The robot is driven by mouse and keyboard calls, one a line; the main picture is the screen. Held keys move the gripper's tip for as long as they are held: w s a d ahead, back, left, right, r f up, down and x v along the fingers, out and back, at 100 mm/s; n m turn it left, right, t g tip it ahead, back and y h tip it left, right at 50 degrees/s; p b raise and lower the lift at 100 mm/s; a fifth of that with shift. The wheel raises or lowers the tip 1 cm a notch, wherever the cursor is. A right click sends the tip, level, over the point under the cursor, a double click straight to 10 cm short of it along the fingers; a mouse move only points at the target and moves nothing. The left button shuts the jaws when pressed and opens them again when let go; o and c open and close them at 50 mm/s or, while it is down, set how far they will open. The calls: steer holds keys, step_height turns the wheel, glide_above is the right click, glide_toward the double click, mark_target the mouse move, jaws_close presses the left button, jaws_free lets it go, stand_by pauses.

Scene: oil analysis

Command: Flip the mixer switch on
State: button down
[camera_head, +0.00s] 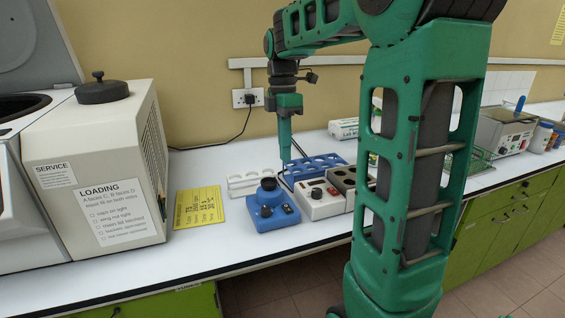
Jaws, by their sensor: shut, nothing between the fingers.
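The mixer (271,214) is a small blue box with a dark round cup on top, standing near the front of the white bench. Small dark controls (287,208) show on its front face; which one is the switch, and its position, are too small to tell. My gripper (286,160) points straight down, shut and empty, behind and slightly right of the mixer in the picture. It appears above the bench and apart from the mixer.
A white block heater (318,203) stands just right of the mixer, with a blue rack (318,166) behind it. A white rack (248,184) and yellow card (198,207) lie left. A large centrifuge (100,160) fills the left. My arm hides part of the bench.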

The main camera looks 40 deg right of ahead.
mark_target(287, 207)
steer(key=shift+r, duration=0.15)
steer(key=shift+s+a, duration=0.2)
steer(key=shift+s, duration=0.55)
steer(key=f, duration=0.4)
steer(key=s+f, duration=0.1)
steer(key=f, duration=0.9)
steer(key=shift+s+a, duration=0.3)
steer(key=shift+s, duration=0.05)
steer(key=shift+f, duration=0.1)
steer(key=shift+w+d, duration=0.15)
steer(key=shift+w, duration=0.45)
steer(key=shift+w+r, duration=0.15)
steer(key=shift+r, duration=0.05)
